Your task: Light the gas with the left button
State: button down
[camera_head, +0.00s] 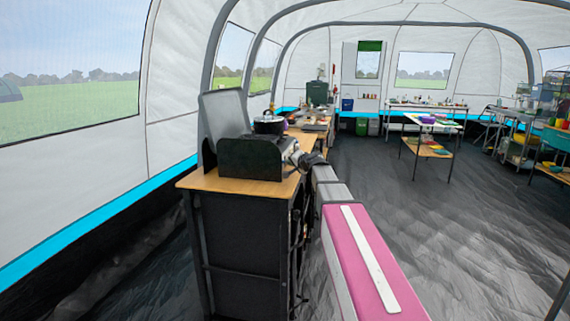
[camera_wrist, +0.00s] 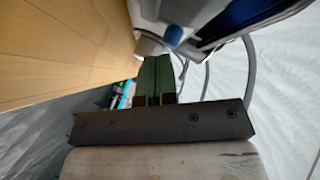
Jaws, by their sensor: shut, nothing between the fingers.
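The camp stove (camera_head: 250,158) has a dark body and a raised grey lid, and stands on the near end of a wooden-topped table. In the head view my gripper (camera_head: 304,160) is at the stove's right side, which is its front; the buttons there are hidden or too small to make out. In the wrist view my gripper (camera_wrist: 160,60) is shut, its green fingers pressed together and empty. A blue round knob or button (camera_wrist: 173,36) on a pale part shows just beyond the fingertips. I cannot tell whether they touch, or whether this is the left button.
A black pot (camera_head: 268,123) sits on the stove. The wooden tabletop (camera_head: 225,182) has a bare strip in front of the stove; it also shows in the wrist view (camera_wrist: 60,45). Open floor (camera_head: 430,210) lies to the right, with tables farther back.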

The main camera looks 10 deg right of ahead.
jog(key=shift+s+d, duration=0.15)
jog(key=shift+d, duration=0.35)
jog(key=shift+s+d, duration=0.25)
jog(key=shift+d, duration=0.55)
jog(key=shift+s+d, duration=0.3)
jog(key=shift+d, duration=0.5)
jog(key=shift+s+d, duration=0.25)
jog(key=shift+d, duration=0.55)
jog(key=shift+s, duration=0.1)
